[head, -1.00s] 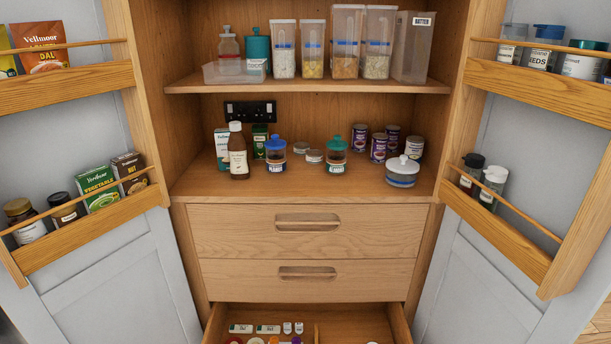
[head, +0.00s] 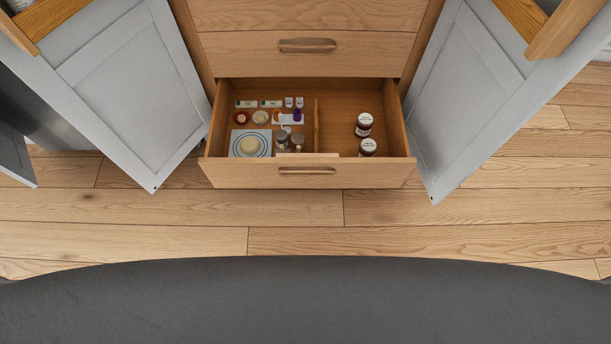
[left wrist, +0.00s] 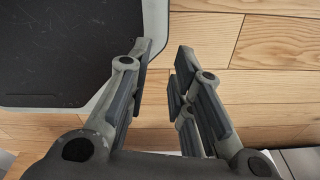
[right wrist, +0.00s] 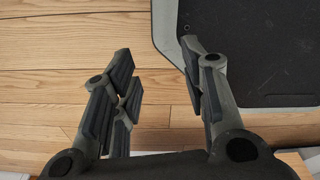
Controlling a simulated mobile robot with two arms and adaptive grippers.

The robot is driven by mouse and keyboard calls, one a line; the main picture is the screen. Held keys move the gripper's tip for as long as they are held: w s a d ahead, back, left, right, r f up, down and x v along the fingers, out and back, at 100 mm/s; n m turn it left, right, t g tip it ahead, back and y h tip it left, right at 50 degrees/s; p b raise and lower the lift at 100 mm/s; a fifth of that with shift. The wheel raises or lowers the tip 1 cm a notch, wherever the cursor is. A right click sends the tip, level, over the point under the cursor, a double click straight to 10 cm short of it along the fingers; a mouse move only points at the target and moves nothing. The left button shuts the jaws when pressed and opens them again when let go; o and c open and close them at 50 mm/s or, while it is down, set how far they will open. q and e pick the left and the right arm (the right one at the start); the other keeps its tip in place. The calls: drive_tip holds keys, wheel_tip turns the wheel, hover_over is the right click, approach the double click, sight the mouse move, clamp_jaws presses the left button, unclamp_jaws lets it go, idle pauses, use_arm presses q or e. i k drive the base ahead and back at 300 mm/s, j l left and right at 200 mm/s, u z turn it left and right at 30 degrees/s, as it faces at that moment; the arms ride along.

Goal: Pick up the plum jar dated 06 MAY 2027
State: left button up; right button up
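Two dark red jars with white lids stand in the right compartment of the open bottom drawer in the head view. The rear jar (head: 364,124) is nearer the back and the front jar (head: 367,147) is close to the drawer front. Their lid writing is too small to read, so I cannot tell which, if either, is the plum jar dated 06 MAY 2027. My left gripper (left wrist: 158,72) is open and empty above the floor in the left wrist view. My right gripper (right wrist: 163,75) is open and empty above the floor in the right wrist view. Neither gripper shows in the head view.
A wooden divider (head: 316,125) splits the drawer (head: 225,175). Its left compartment holds small packets, round tins, a patterned box and small jars. Open cabinet doors stand left (head: 135,85) and right (head: 480,90). Clear wooden floor (head: 300,208) lies in front.

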sight(364, 123)
drive_tip(key=i+l, duration=0.15)
drive_tip(key=l, duration=0.15)
drive_tip(key=i+l, duration=0.1)
drive_tip(key=l, duration=0.25)
drive_tip(key=i+l, duration=0.15)
drive_tip(key=l, duration=0.15)
drive_tip(key=i+l, duration=0.15)
drive_tip(key=l, duration=0.2)
